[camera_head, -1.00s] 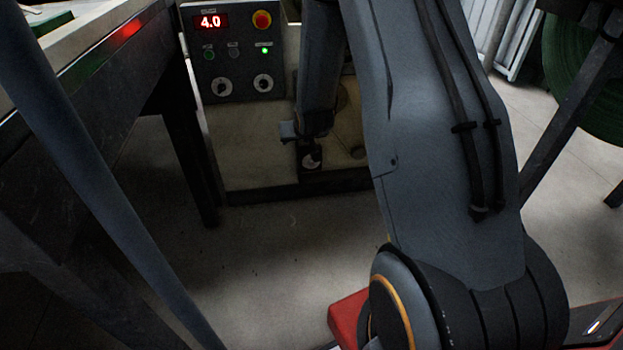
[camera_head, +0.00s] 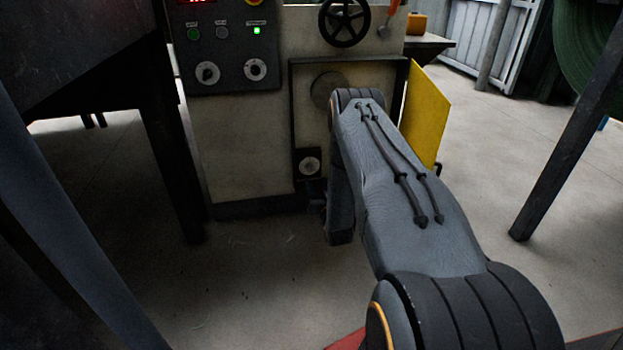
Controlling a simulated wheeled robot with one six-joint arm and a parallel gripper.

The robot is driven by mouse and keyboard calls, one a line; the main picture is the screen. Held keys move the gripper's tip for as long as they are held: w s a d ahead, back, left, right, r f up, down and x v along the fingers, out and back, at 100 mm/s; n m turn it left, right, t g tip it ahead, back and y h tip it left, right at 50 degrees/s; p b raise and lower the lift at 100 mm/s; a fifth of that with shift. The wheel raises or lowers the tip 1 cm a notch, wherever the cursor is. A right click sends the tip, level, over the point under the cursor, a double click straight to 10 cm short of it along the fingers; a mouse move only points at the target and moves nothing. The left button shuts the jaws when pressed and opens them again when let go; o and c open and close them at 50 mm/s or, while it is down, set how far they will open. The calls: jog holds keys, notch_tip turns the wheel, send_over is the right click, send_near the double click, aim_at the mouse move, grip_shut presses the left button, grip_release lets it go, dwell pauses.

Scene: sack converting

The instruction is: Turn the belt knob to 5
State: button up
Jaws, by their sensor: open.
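The control panel (camera_head: 226,48) is on the front of a cream machine cabinet, at the upper left. It carries two dials with white faces, a left dial (camera_head: 207,73) and a right dial (camera_head: 256,70). A third, lower knob (camera_head: 310,165) sits on a small black plate low on the cabinet. I cannot read which is the belt knob. The red display is cut off by the top edge, so its number cannot be read. My gripper (camera_head: 315,191) shows only as a dark shape just below the lower knob, open, partly hidden by my arm; its fingertips are unclear.
A black handwheel (camera_head: 344,20) is on the upper cabinet. A yellow guard panel (camera_head: 427,114) stands right of my arm. A dark table leg (camera_head: 172,165) is left of the cabinet, and a dark post (camera_head: 560,140) is at right. The floor in front is clear.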

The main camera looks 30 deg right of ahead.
aim_at(311, 170)
jog(key=b+x, duration=0.3)
jog(key=x, duration=0.4)
jog(key=shift+w, duration=0.25)
jog(key=shift+r, duration=0.1)
jog(key=c, duration=1)
jog(key=shift+c, duration=0.2)
